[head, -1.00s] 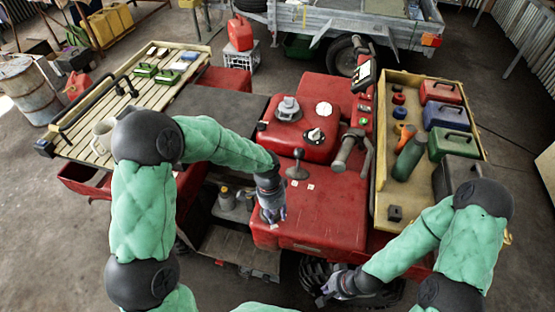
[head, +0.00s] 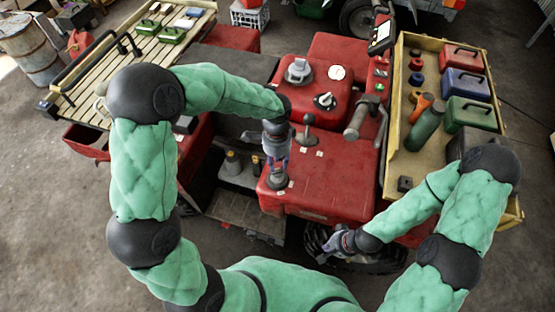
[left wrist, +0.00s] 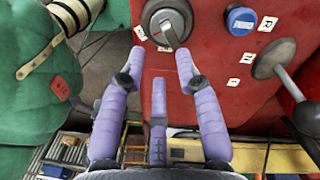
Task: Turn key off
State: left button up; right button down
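The key switch (left wrist: 167,22) is a round grey metal knob with a dark tab. It is at the top of the left wrist view, on the red body panel. The tab points down and slightly right in that view. My left gripper (head: 276,165) is above the near left corner of the red body. Its purple fingers (left wrist: 160,65) are spread, with the outer two tips just below either side of the knob and nothing held. In the head view the gripper hides most of the switch. My right gripper (head: 328,249) is low by the front wheel, with its fingers apart and empty.
A blue button (left wrist: 240,20) and a gear lever (left wrist: 275,62) with letter labels are right of the switch. The lever also stands in the head view (head: 309,128). A handlebar (head: 358,118) is further right. The red body top (head: 340,180) is otherwise clear.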

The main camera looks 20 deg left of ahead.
pick_arm(q)
notch_tip(320, 180, down, 3)
jog(key=shift+f+b, duration=0.1)
jog(key=shift+b, duration=0.8)
jog(key=shift+s+f+b, duration=0.1)
jog(key=shift+f+b, duration=0.7)
jog(key=shift+f, duration=0.75)
jog(key=shift+r, duration=0.1)
grip_shut()
